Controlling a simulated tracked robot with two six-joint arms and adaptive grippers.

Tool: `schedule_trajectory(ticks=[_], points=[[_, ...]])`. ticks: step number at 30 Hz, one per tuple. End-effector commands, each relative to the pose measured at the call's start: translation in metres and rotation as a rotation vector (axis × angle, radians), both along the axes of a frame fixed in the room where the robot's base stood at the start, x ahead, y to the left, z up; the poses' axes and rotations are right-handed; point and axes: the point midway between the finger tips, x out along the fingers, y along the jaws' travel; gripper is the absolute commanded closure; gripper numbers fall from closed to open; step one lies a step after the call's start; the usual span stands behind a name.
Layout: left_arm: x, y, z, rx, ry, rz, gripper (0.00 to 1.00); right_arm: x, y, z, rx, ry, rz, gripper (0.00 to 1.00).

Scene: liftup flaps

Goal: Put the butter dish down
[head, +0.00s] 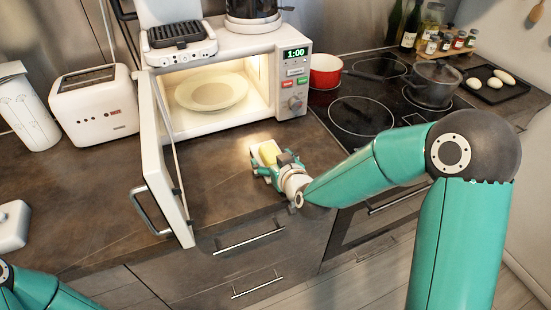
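The butter dish (257,159) is a small white dish with a yellow block of butter (269,153) in it. It is in front of the open microwave, at or just above the counter; I cannot tell whether it touches. My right gripper (266,168) reaches in from the right, with its fingers around the dish, and appears shut on it; the gripper hides part of the dish. A white lid-like piece with a knob (12,226) lies on the counter at the left edge. Only my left arm's links show at the bottom left; its gripper is out of view.
The microwave (297,78) is lit, with a plate (211,91) inside. Its door (166,165) stands open toward the counter's front edge, left of my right gripper. A toaster (95,106) stands at left, a hob (361,116) with a red pot (325,71) at right.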

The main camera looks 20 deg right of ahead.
Motion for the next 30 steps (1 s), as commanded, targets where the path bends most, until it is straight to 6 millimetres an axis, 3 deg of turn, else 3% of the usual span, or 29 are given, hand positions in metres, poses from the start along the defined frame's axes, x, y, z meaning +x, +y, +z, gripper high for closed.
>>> schedule_trajectory(ticks=[14, 17, 23, 30], points=[[0.000, 0.000, 0.003, 0.000, 0.000, 0.000, 1.00, 0.000, 0.000, 0.003, 0.000, 0.000, -0.001, 0.00], [0.000, 0.000, 0.000, 0.000, 0.000, 0.000, 1.00, -0.007, -0.001, 0.005, 0.000, -0.001, -0.001, 0.00], [0.000, 0.000, -0.004, 0.000, 0.000, 0.000, 1.00, -0.038, -0.002, 0.019, 0.000, -0.004, 0.000, 0.00], [0.000, 0.000, -0.013, 0.000, -0.001, 0.000, 1.00, -0.088, -0.005, 0.036, -0.002, -0.006, -0.002, 0.00]])
